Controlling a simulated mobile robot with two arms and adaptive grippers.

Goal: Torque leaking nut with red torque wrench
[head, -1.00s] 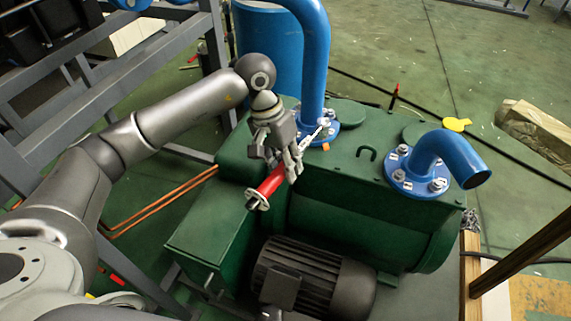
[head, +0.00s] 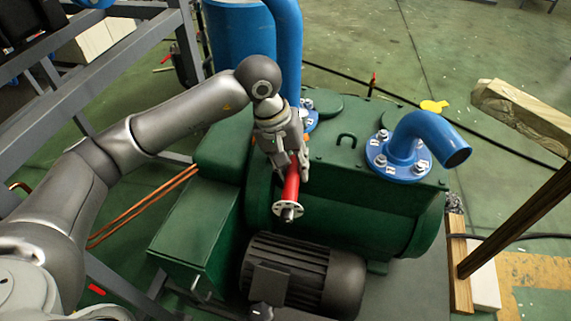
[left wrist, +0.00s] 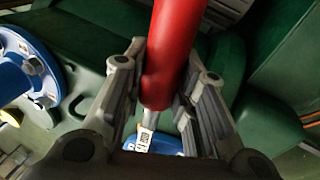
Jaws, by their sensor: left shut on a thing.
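My left gripper (head: 291,163) is shut on the red torque wrench (head: 291,188), above the green machine. The wrench's round end plate points toward the front; its far end is hidden behind my gripper in the head view. In the left wrist view the red handle (left wrist: 175,45) lies between the fingers, and a metal shaft runs down toward a white tag and a partly hidden blue flange (left wrist: 165,144). The left blue flange (head: 311,121) and the right one (head: 405,160) carry nuts with white tags. I cannot tell which nut leaks, or whether the wrench touches one. My right gripper is out of view.
The green machine (head: 345,190) has a black motor (head: 300,275) in front. A tall blue pipe (head: 288,50) and a bent blue pipe (head: 435,135) rise from it. A grey metal frame (head: 100,80) stands at left, wooden beams (head: 515,225) at right. The floor behind is mostly open.

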